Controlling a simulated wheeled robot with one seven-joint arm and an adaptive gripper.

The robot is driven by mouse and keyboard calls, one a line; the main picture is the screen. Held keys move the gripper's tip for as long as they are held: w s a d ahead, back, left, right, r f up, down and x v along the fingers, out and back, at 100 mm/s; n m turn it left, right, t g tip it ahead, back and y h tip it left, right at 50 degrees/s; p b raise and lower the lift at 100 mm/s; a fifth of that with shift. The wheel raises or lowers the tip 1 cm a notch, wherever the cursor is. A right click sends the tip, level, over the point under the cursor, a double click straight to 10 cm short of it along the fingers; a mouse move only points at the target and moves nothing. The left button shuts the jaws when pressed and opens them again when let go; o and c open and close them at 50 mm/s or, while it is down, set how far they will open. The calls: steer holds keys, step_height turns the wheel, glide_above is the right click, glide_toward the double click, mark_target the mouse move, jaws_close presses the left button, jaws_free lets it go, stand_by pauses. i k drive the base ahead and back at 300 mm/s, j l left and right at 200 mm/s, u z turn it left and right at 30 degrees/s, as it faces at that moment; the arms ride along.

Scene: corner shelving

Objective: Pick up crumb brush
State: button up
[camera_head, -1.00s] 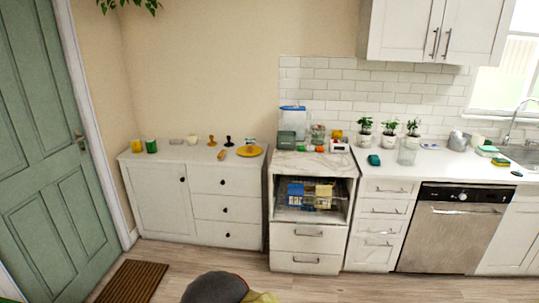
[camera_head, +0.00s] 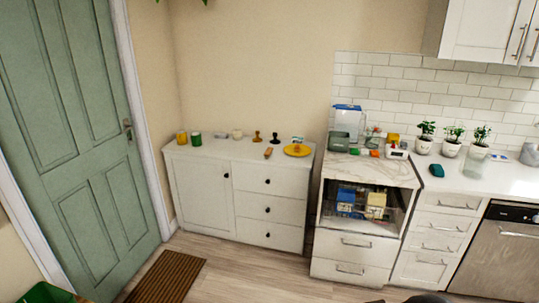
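My gripper is not in view. A small orange-brown item (camera_head: 268,152) lies on top of the white sideboard (camera_head: 202,153), near its front edge. It may be the crumb brush, but it is too small to tell. A yellow plate (camera_head: 306,153) with a small item on it is just to its right. Two small upright objects with knobs, one brown (camera_head: 257,137) and one dark (camera_head: 274,138), stand behind the orange-brown item.
A yellow can (camera_head: 182,137), a green can (camera_head: 196,139) and a white cup (camera_head: 237,134) stand on the sideboard. A marble-topped cabinet (camera_head: 370,170) holding several items is to the right. A green door (camera_head: 75,120) is at left. Wooden floor (camera_head: 235,268) and a brown mat (camera_head: 165,277) lie in front.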

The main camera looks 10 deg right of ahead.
mark_target(268, 153)
steer(key=i+j+u, duration=0.15)
steer(key=i, duration=1.85)
steer(key=i+l+u, duration=0.2)
steer(key=i, duration=1.85)
steer(key=j, duration=0.1)
